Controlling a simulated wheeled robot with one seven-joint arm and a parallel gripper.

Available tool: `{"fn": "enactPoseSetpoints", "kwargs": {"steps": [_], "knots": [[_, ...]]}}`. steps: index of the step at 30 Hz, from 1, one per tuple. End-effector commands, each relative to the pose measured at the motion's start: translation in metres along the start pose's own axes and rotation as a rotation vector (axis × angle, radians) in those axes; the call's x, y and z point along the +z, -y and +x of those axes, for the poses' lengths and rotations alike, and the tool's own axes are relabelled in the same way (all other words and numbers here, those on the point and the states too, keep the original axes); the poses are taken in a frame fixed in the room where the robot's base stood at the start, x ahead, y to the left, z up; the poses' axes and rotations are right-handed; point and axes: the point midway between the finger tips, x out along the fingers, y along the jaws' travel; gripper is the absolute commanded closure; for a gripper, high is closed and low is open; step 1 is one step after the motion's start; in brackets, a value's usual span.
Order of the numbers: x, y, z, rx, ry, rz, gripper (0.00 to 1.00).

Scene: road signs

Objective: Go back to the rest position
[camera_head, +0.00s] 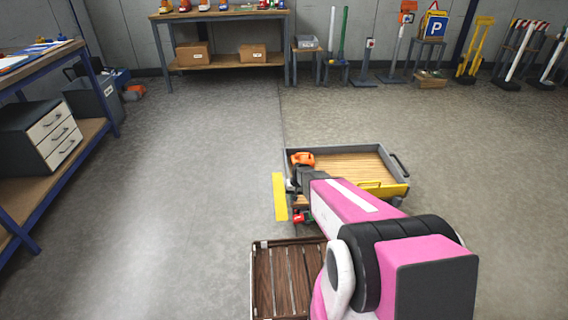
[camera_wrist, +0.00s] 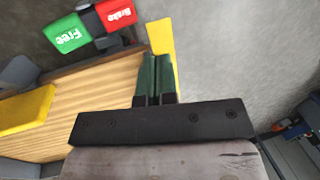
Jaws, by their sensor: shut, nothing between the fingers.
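My pink and black arm reaches out over the near left part of a flat trolley (camera_head: 370,163) with a wooden bed and grey and yellow edges. My gripper (camera_wrist: 156,75) shows in the wrist view with its two dark green fingers together and nothing between them. In the head view the fingertips cannot be made out behind the arm's dark end. The trolley's wooden bed also shows in the wrist view (camera_wrist: 95,98), left of the fingers. A yellow strip (camera_head: 280,197) lies at the trolley's left side and shows just beyond the fingertips.
A green "Free" pedal (camera_wrist: 66,34) and a red "Brake" pedal (camera_wrist: 117,13) are near the fingers. A slatted wooden crate (camera_head: 264,282) stands in front of the trolley. A workbench (camera_head: 105,85) is at left, another table (camera_head: 220,15) at the back. The left floor is clear.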

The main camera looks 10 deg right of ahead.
Motion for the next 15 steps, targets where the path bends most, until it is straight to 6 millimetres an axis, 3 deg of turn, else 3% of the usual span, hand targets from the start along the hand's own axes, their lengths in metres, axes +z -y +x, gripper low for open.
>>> {"fn": "enactPoseSetpoints", "kwargs": {"steps": [5,9,15], "knots": [[0.052,0.008,-0.083,0.043,-0.002,-0.009,1.00],[0.107,0.012,-0.160,0.098,-0.003,-0.013,1.00],[0.178,0.013,-0.243,0.173,-0.004,-0.007,1.00]]}}
